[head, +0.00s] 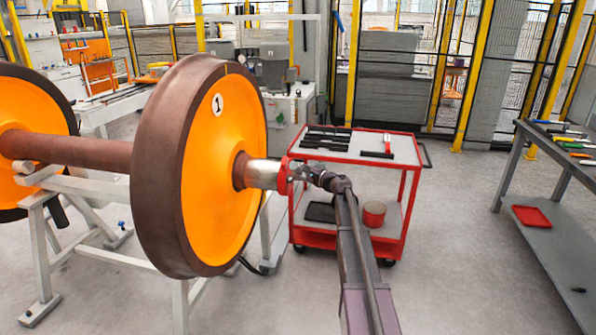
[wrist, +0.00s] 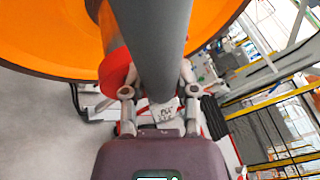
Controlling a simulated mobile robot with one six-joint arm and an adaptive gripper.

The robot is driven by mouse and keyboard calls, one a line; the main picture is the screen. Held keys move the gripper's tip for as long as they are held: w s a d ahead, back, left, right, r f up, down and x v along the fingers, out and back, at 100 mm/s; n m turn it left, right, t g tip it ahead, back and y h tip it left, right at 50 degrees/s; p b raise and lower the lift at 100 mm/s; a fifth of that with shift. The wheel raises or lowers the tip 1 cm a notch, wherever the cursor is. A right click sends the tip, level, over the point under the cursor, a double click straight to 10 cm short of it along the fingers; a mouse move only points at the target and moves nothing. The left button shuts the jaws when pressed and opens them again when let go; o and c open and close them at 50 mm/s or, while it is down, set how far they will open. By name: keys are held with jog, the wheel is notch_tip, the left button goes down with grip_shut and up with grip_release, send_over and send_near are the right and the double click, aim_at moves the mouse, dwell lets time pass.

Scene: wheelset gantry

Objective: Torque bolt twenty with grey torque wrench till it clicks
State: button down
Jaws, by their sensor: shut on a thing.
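In the wrist view the two fingers of my gripper (wrist: 157,88) are closed on a thick grey bar, which looks like the grey torque wrench (wrist: 160,35). The bar runs up and away across the orange wheel. A red axle end piece (wrist: 117,72) shows just left of the bar. In the head view my gripper (head: 312,174) is at the outer end of the axle (head: 262,174), close to its red end piece (head: 284,176). The bolts, bolt twenty among them, cannot be made out. The wrench's working end is hidden.
The orange wheel (head: 226,190) marked 1 stands on a pale frame (head: 42,255). A red trolley (head: 408,160) with black tools and a red can (head: 374,213) is behind my arm. A workbench (head: 560,150) with tools is at right. The floor between is clear.

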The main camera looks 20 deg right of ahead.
jog(key=shift+r, duration=0.1)
dwell(0.3)
jog(key=r+p, duration=0.1)
jog(key=w+d+r+m+p, duration=0.1)
jog(key=p, duration=0.1)
jog(key=shift+w+r+m+g, duration=0.1)
jog(key=shift+w+m+g, duration=0.2)
jog(key=shift+g, duration=0.1)
jog(key=shift+w+d+r+m+p, duration=0.3)
jog(key=shift+p, duration=0.5)
jog(key=shift+f, duration=0.2)
jog(key=s+f+b, duration=0.1)
jog(key=b, duration=0.1)
jog(key=shift+a+f+n+b, duration=0.2)
jog(key=shift+a+n+b, duration=0.1)
jog(key=shift+a+n, duration=0.1)
jog(key=shift+s+a+f+n+b, duration=0.25)
jog(key=shift+s+f+b, duration=0.2)
jog(key=shift+b, duration=0.25)
jog(key=shift+s+a+f+n+t+b, duration=0.1)
jog(key=shift+s+n+t+b, duration=0.05)
jog(key=shift+n+t+b, duration=0.25)
